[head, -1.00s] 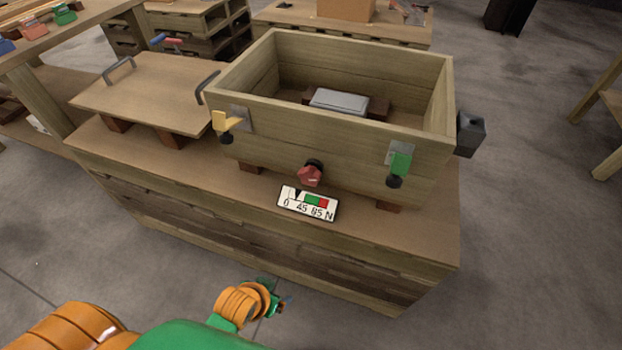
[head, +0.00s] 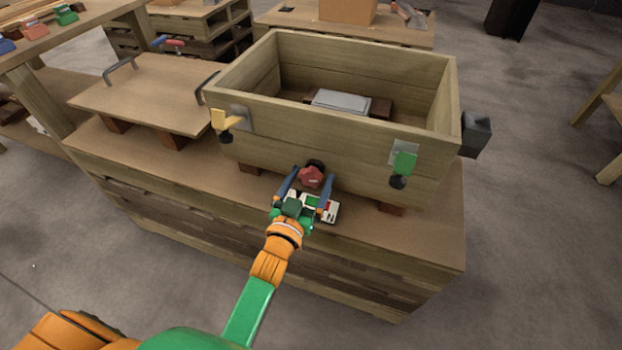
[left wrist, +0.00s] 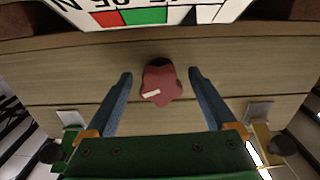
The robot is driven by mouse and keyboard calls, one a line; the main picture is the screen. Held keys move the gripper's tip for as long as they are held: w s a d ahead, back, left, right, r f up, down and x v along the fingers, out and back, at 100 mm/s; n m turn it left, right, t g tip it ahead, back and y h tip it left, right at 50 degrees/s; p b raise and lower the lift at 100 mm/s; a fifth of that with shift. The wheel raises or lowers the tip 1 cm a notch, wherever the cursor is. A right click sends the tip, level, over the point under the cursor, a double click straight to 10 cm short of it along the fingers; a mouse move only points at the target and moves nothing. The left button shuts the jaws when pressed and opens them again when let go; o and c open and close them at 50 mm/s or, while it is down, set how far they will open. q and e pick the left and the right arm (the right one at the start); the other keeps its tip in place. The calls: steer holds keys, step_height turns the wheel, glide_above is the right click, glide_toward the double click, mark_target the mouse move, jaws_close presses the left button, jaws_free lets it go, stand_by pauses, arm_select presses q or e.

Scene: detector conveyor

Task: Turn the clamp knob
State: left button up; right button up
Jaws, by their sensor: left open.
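The clamp knob (head: 312,176) is red and lobed, on the lower front wall of the wooden crate (head: 340,150). It also shows in the left wrist view (left wrist: 160,84), with a white mark on its face. My left gripper (head: 307,180) is open, with its blue fingers on either side of the knob. In the left wrist view (left wrist: 160,78) gaps show between each finger and the knob. The white scale plate (head: 329,209) with numbers and green and red fields lies below the knob, partly hidden by my gripper. My right gripper is not in view.
A yellow latch (head: 222,119) and a green latch (head: 404,163) sit on the crate's front. A grey block (head: 476,134) sticks out at its right side. A wooden lid (head: 140,92) with handles lies on the bench at left. The bench front right is clear.

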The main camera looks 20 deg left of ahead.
arm_select(q)
steer(key=shift+w, duration=0.4)
steer(key=c, duration=1.4)
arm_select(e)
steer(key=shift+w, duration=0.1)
arm_select(q)
steer(key=shift+m, duration=0.3)
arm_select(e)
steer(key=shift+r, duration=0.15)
arm_select(q)
steer(key=shift+m+p, duration=0.5)
steer(key=shift+m, duration=1.4)
steer(key=shift+m+p, duration=0.35)
steer(key=shift+m, duration=0.25)
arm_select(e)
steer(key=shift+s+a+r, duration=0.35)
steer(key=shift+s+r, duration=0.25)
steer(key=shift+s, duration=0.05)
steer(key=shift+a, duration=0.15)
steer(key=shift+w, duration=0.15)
